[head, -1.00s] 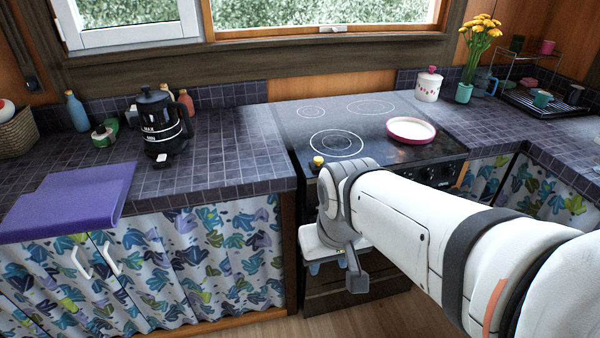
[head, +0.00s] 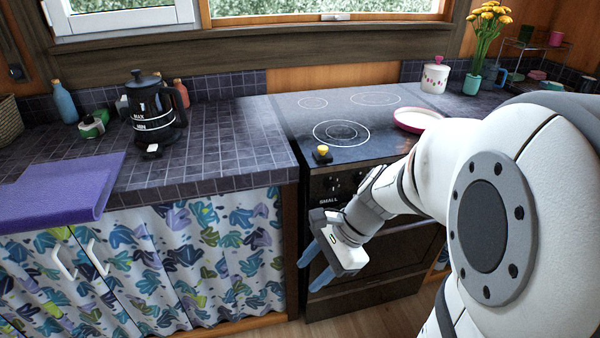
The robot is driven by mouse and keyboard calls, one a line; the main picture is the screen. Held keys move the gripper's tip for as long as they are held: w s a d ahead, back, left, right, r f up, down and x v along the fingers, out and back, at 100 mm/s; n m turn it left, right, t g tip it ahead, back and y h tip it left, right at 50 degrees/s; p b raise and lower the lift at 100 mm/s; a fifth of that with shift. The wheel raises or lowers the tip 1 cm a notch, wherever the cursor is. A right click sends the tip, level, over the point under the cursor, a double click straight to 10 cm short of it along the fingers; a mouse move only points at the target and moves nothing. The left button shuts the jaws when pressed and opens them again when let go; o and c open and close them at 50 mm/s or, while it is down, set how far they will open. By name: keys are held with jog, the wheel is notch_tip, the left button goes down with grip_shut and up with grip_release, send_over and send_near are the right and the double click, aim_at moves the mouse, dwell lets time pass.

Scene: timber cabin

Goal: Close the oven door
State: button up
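The black oven stands under the glass cooktop (head: 345,130), between the counter cabinets. Its oven door (head: 385,262) is a dark front panel that looks upright. My arm covers much of its upper part, so I cannot tell whether it is fully closed or slightly ajar. My gripper (head: 313,268) is in front of the oven's left side, below the knobs, pointing down and left. Its two blue fingers are spread apart with nothing between them. I see no clear contact with the door.
A yellow-topped item (head: 322,153) sits at the cooktop's front left edge. A pink-rimmed pan (head: 418,119) is at its right. A black coffee pot (head: 152,112) and a purple mat (head: 60,190) are on the left counter. Curtained cabinets (head: 190,260) flank the oven.

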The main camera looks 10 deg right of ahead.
jog(key=w+d+f+m+t+y+b, duration=0.2)
jog(key=w+f+m+t+y+b, duration=0.25)
jog(key=f+m, duration=0.5)
jog(key=w+d+f+m+t+h+b, duration=0.2)
jog(key=w+d+f+m+t+b, duration=0.3)
jog(key=d+m, duration=0.6)
jog(key=w+d+f+m+t+h+b, duration=0.2)
jog(key=w+d+f+m+t+b, duration=0.3)
jog(key=d+m, duration=0.65)
jog(key=w+a, duration=0.1)
jog(key=w, duration=0.1)
jog(key=w+a+f+m, duration=0.1)
jog(key=w+a, duration=0.1)
jog(key=w, duration=0.1)
jog(key=w+a+m, duration=0.1)
jog(key=w+a, duration=0.1)
jog(key=shift+w+a+f+t+b, duration=0.25)
jog(key=shift+f+t+b, duration=0.1)
jog(key=shift+w+a, duration=0.1)
jog(key=shift+w, duration=0.2)
jog(key=shift+c, duration=0.4)
grip_shut()
